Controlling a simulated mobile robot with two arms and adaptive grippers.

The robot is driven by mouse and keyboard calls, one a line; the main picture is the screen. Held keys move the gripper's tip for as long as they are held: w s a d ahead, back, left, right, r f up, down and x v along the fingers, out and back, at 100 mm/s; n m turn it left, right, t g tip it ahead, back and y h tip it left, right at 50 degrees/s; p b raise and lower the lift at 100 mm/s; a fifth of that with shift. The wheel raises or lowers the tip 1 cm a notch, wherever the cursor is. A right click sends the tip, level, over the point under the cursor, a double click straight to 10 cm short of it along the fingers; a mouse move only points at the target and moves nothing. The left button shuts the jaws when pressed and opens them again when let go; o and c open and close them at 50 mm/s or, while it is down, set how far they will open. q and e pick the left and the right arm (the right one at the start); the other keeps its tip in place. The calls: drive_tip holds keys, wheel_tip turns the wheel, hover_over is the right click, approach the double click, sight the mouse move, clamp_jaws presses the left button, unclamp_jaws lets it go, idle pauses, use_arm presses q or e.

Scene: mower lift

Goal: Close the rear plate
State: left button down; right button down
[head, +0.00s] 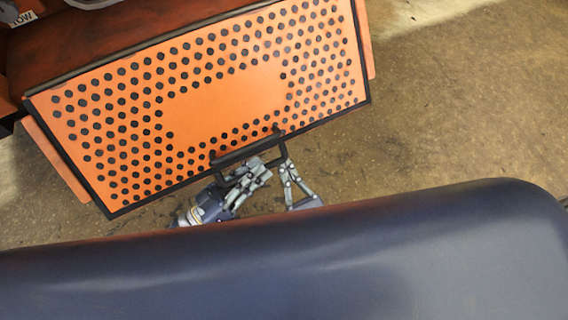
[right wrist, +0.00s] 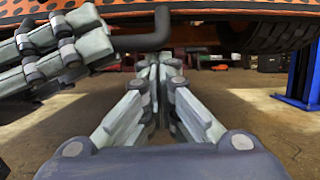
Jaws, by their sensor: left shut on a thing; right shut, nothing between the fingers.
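The rear plate (head: 225,95) is an orange panel with black dots and a black rim, set slantwise at the mower's rear in the head view. Its underside edge shows at the top of the right wrist view (right wrist: 235,8). A black bar handle (head: 252,149) stands out from its lower edge; part of it shows in the right wrist view (right wrist: 145,42). My left gripper (head: 262,167) is shut on the handle's bar. My right gripper (head: 287,166) is shut and empty, beside the handle's right end and just below it; its fingertips meet in the right wrist view (right wrist: 158,68).
The brown floor (head: 450,110) is open to the right of the plate. A dark tyre (right wrist: 280,36) and a blue lift post (right wrist: 300,72) stand at the right in the right wrist view. A red box (right wrist: 219,67) and other items lie far back.

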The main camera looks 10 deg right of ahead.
use_arm(q)
drive_tip(key=shift+w+r, duration=0.1)
drive_tip(key=shift+r, duration=0.15)
drive_tip(key=shift+w+a+f, duration=0.15)
use_arm(e)
drive_tip(key=shift+s+d+r, duration=0.15)
drive_tip(key=shift+s+r, duration=0.7)
drive_tip(key=shift+s, duration=0.05)
use_arm(q)
drive_tip(key=c, duration=1.6)
unclamp_jaws()
use_arm(e)
drive_tip(key=shift+w, duration=0.1)
use_arm(q)
drive_tip(key=shift+f, duration=0.1)
use_arm(e)
drive_tip(key=shift+d+r, duration=0.1)
use_arm(q)
drive_tip(key=shift+s, duration=0.2)
